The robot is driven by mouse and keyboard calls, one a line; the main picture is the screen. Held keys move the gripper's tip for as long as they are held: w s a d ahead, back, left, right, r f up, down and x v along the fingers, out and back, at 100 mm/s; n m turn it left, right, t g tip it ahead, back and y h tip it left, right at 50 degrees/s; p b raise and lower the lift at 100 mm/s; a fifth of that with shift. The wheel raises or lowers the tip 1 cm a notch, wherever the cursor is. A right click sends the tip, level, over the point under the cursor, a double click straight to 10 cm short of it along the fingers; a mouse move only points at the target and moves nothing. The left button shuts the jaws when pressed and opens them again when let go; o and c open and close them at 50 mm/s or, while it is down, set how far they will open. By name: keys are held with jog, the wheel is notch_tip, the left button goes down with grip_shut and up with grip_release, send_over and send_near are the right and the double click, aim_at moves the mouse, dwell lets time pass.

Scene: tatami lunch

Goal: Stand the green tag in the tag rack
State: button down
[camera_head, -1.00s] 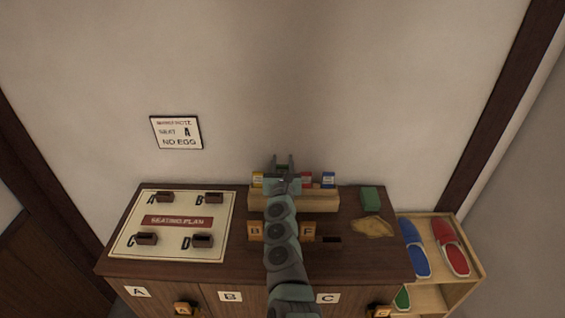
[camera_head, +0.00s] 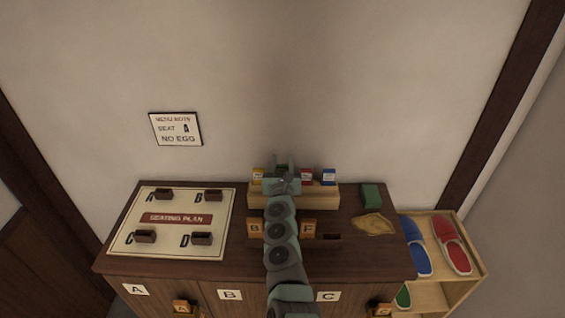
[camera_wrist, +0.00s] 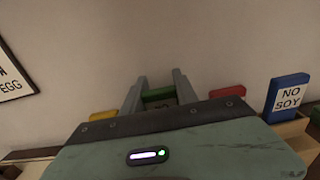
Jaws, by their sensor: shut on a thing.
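My gripper (camera_head: 283,172) is at the tag rack (camera_head: 326,198), a pale wooden block at the back of the cabinet top. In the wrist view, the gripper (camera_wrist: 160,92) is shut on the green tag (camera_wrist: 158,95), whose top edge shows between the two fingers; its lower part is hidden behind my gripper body. The green tag also shows dark between the fingers in the head view (camera_head: 283,169). It is over or in the middle of the rack, between the yellow tag (camera_head: 257,175) and the red tag (camera_head: 306,175). I cannot tell whether its foot is seated.
A blue "NO SOY" tag (camera_wrist: 288,97) stands at the rack's right end. A green block (camera_head: 371,195) and a tan cloth-like piece (camera_head: 373,225) lie to the right. The seating plan (camera_head: 124,237) with small dark holders lies left. Orange B and F plates (camera_head: 309,228) stand in front.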

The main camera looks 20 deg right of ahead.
jog(key=shift+f, duration=0.2)
jog(key=shift+w+f+b, duration=0.1)
jog(key=shift+f+b, duration=0.1)
jog(key=shift+b, duration=0.25)
